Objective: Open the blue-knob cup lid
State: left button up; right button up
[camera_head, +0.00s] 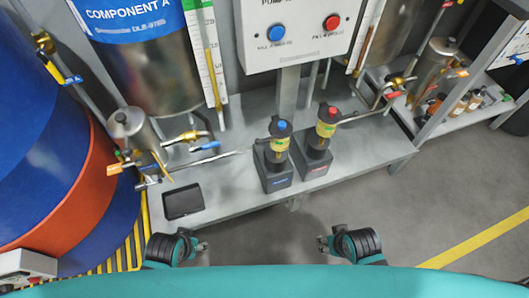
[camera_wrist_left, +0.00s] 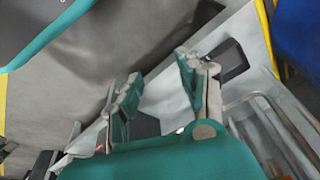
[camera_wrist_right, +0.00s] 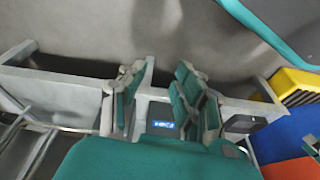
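The cup with the blue knob (camera_head: 282,126) has a yellow-green body and sits in a dark block-shaped stand (camera_head: 274,175) on the grey bench. Its lid looks closed, as far as the small view shows. My left gripper (camera_head: 202,246) is open and empty in front of the bench, left of the cup. My right gripper (camera_head: 321,244) is open and empty, in front of the bench and right of the cup. The right wrist view shows a dark block with a blue label (camera_wrist_right: 162,123) between its parted fingers. Neither gripper touches the cup.
A similar red-knob cup (camera_head: 326,131) stands close on the right in its own dark stand. A small black tray (camera_head: 183,201) lies on the bench (camera_head: 225,195) at left. Metal pipes and valves reach in beside both cups. A button panel (camera_head: 301,32) stands behind. The front floor is clear.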

aim_at(265, 139)
jog(key=w+a+r+y+b, duration=0.4)
jog(key=a+r+y+b, duration=0.2)
jog(key=a+r+y, duration=0.55)
jog(key=w+d+r+m+t+y, duration=0.35)
jog(key=w+d+r+m, duration=0.5)
jog(key=w, duration=0.35)
jog(key=shift+t+h, duration=0.45)
jog(key=shift+h, duration=0.05)
jog(key=x, duration=1.7)
jog(key=shift+w+a+r, duration=0.1)
jog(key=shift+w+a, duration=0.1)
jog(key=shift+w, duration=0.05)
pick_arm(q)
jog(key=w+d+r+t+h, duration=0.1)
jog(key=w+r+t, duration=0.3)
jog(key=r, duration=0.5)
jog(key=w+d+r+t+h, duration=0.2)
jog(key=w+r+t, duration=0.3)
jog(key=r, duration=0.5)
jog(key=w+d+r+t+h, duration=0.1)
jog(key=w+d+r+t, duration=0.2)
jog(key=r, duration=0.7)
jog(key=w+t, duration=0.2)
jog(key=t, duration=0.1)
jog(key=shift+w+m, duration=0.15)
jog(key=shift+m, duration=0.25)
jog(key=shift+r, duration=0.1)
